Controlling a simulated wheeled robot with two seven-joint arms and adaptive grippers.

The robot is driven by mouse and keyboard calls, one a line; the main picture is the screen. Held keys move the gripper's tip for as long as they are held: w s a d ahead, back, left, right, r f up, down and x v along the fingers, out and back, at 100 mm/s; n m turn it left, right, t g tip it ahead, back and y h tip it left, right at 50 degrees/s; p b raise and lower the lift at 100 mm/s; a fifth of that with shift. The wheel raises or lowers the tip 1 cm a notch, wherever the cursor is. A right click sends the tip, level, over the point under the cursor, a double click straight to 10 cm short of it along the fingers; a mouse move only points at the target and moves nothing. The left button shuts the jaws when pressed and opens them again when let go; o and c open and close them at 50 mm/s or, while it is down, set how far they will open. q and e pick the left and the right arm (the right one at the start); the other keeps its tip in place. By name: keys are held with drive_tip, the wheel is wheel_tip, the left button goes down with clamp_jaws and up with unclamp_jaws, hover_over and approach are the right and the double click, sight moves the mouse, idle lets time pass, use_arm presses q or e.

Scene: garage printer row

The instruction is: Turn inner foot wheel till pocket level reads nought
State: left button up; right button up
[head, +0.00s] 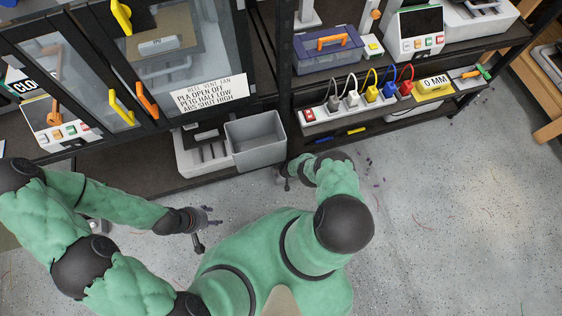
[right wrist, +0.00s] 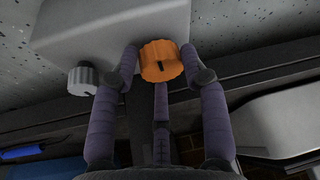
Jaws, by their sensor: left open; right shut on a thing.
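An orange ridged foot wheel (right wrist: 161,60) with a dark slot sits under a grey body (right wrist: 110,28) in the right wrist view. My right gripper (right wrist: 166,68) is shut on it, with fingers on both sides. A second, grey ridged wheel (right wrist: 82,80) is to the left, clear of the fingers. In the head view my right gripper (head: 287,174) is low at the shelf front, partly hidden by my arm. A yellow pocket level (head: 434,86) lies on the shelf; its display reads 0 MM. My left gripper (head: 203,222) is open and empty above the floor.
A power strip (head: 345,103) with several coloured plugs runs along the shelf beside the level. An open grey bin (head: 256,140) stands near my right gripper. A glass-doored cabinet (head: 150,70) fills the left. The speckled floor (head: 450,210) at right is mostly clear.

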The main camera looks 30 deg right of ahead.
drive_tip(key=shift+a, duration=0.6)
drive_tip(key=o, duration=1.1)
drive_tip(key=shift+f, duration=0.1)
drive_tip(key=shift+w+d, duration=0.1)
drive_tip(key=shift+d, duration=0.25)
drive_tip(key=shift+r, duration=0.2)
drive_tip(key=shift+s+d+r, duration=0.2)
drive_tip(key=shift+s+r, duration=0.05)
drive_tip(key=shift+r, duration=0.35)
drive_tip(key=shift+a+v, duration=0.15)
drive_tip(key=shift+v, duration=2.45)
drive_tip(key=shift+a+v, duration=0.1)
drive_tip(key=shift+v, duration=2.5)
drive_tip(key=shift+s, duration=0.15)
